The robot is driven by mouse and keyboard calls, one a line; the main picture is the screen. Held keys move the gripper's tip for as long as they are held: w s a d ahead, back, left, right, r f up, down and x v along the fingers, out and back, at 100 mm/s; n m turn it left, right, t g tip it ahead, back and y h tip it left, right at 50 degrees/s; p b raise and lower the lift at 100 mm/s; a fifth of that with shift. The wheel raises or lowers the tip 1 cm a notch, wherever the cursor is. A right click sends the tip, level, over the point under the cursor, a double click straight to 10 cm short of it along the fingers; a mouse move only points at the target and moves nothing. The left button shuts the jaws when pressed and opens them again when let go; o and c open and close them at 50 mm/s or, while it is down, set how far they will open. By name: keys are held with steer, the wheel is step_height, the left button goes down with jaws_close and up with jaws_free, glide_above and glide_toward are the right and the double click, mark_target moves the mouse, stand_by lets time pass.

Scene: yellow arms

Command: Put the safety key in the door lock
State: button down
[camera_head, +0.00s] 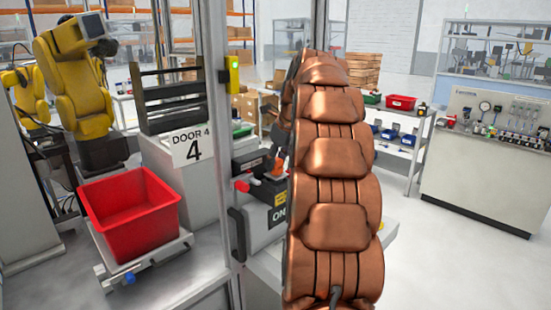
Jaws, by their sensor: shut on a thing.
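My copper-coloured arm rises through the middle of the camera_head view and hides most of my gripper (281,158). A dark part of the gripper shows at the arm's left edge. It is shut on a small orange-red piece, which looks like the safety key (275,172). The key is at the dark door lock box (250,163) on the door post, above a label reading "ON". I cannot tell whether the key is in the lock's slot or just in front of it. A red knob (241,186) sticks out at the box's left.
A metal door post (217,130) with a yellow switch (233,76) stands left of the arm.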

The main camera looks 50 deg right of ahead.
steer(key=shift+f, duration=0.2)
steer(key=c, duration=0.7)
jaws_free()
steer(key=shift+r, duration=0.1)
steer(key=v, duration=0.7)
steer(key=shift+s+r, duration=0.1)
steer(key=shift+s, duration=0.05)
stand_by(0.3)
